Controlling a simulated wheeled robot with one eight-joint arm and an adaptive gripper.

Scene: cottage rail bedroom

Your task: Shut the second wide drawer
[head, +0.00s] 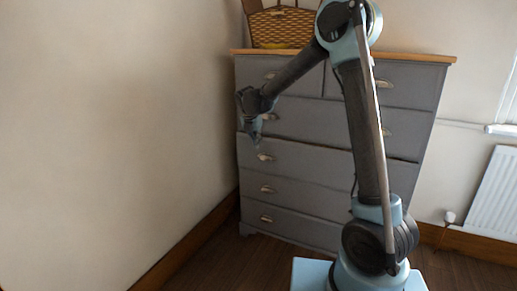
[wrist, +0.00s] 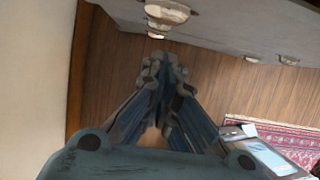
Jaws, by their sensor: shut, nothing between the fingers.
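The grey dresser (head: 310,125) has two small drawers at the top and several wide drawers below. The second wide drawer (head: 310,161) has a pale cup handle (head: 265,157) at its left. A dark line runs along its top edge; it looks nearly flush, and I cannot tell if a small gap is left. My gripper (head: 255,142) points down at the dresser's left side, just above that handle in the picture. In the wrist view my gripper (wrist: 165,68) is shut and empty, with grey drawer fronts (wrist: 230,25) and handles beyond it. Contact with the drawer cannot be told.
A plain wall (head: 110,120) stands close on the left. A wicker basket (head: 282,27) sits on the dresser top. A radiator (head: 494,190) is at the right. The wooden floor (wrist: 120,70) is clear below my gripper; a patterned rug (wrist: 285,140) lies at the right.

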